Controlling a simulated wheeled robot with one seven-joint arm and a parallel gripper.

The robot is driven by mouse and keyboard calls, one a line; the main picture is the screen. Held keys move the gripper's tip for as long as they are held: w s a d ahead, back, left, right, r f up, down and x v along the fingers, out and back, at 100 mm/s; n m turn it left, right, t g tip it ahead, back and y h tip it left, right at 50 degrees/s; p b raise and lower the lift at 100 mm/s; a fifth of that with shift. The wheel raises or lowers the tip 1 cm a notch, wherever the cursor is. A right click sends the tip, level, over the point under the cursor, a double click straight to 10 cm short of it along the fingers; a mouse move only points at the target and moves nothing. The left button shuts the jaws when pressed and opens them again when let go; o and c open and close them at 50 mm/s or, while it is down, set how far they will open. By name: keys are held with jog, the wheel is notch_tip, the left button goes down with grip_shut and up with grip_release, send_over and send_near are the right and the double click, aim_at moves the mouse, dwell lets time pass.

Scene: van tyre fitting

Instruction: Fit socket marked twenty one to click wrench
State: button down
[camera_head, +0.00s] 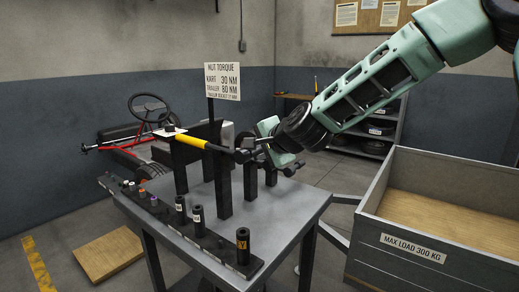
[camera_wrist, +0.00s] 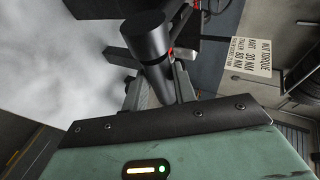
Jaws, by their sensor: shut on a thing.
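The click wrench has a yellow handle (camera_head: 190,141) and a dark shaft, and it rests raised on black stands above the bench. My gripper (camera_head: 277,148) is at the wrench's right end, beyond the far stands. In the wrist view my gripper (camera_wrist: 160,92) is shut on a dark stepped cylinder (camera_wrist: 146,36), which looks like a socket. No marking on it can be read, and I cannot tell whether it touches the wrench. Several black sockets stand in a rail along the bench's front edge, including a yellow-labelled one (camera_head: 242,243) and white-labelled ones (camera_head: 197,219).
The grey metal bench (camera_head: 270,215) has bare room at its right. A sign (camera_head: 222,81) stands on a post behind the wrench. A large grey crate (camera_head: 425,232) marked "MAX LOAD 300 KG" is at the right. A kart (camera_head: 140,140) is at the back left.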

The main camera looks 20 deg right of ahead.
jog(key=shift+s+a, duration=0.2)
jog(key=shift+a, duration=0.1)
jog(key=c, duration=1)
grip_release()
jog(key=shift+c, duration=0.2)
jog(key=p+v, duration=0.9)
jog(key=v, duration=0.8)
jog(key=shift+s+p, duration=0.2)
jog(key=shift+p, duration=0.15)
jog(key=shift+r, duration=0.15)
